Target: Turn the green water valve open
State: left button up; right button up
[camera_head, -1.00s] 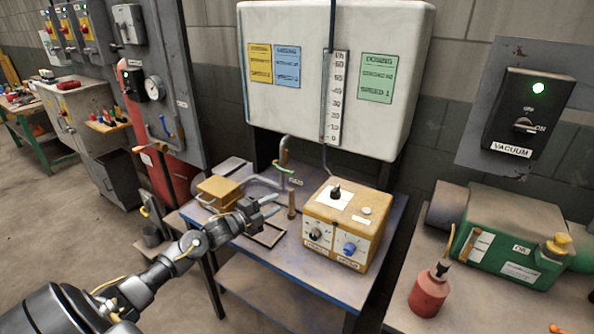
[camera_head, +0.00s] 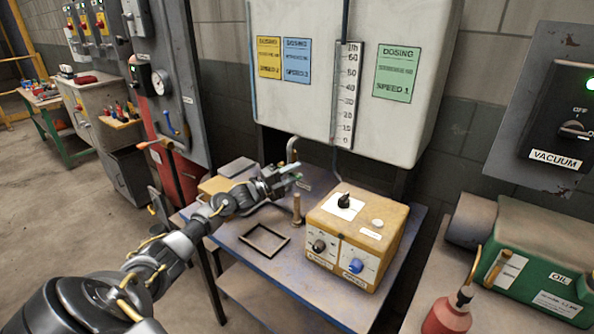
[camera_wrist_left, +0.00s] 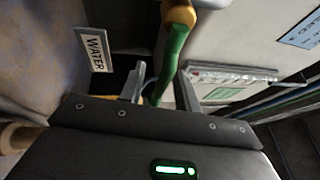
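The green water valve handle (camera_wrist_left: 172,58) shows in the left wrist view, hanging from an orange-yellow valve body (camera_wrist_left: 180,14). A WATER label (camera_wrist_left: 94,50) is beside it. My left gripper (camera_wrist_left: 160,90) is open, with one finger on each side of the handle's lower end. Whether either finger touches the handle cannot be told. In the head view, my left gripper (camera_head: 288,181) is at the pipe (camera_head: 292,146) above the table's back and hides most of the handle. My right gripper is not in view.
A yellow control box (camera_head: 355,228) with knobs stands on the blue table (camera_head: 240,252), right of my left arm. A small dark frame (camera_head: 265,240) and an upright brown peg (camera_head: 297,209) are below the gripper. A white dosing tank (camera_head: 415,125) hangs behind.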

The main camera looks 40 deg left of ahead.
pick_arm(q)
jog(key=shift+w+d, duration=0.2)
jog(key=shift+w, duration=0.4)
jog(key=shift+r, duration=0.1)
grip_shut()
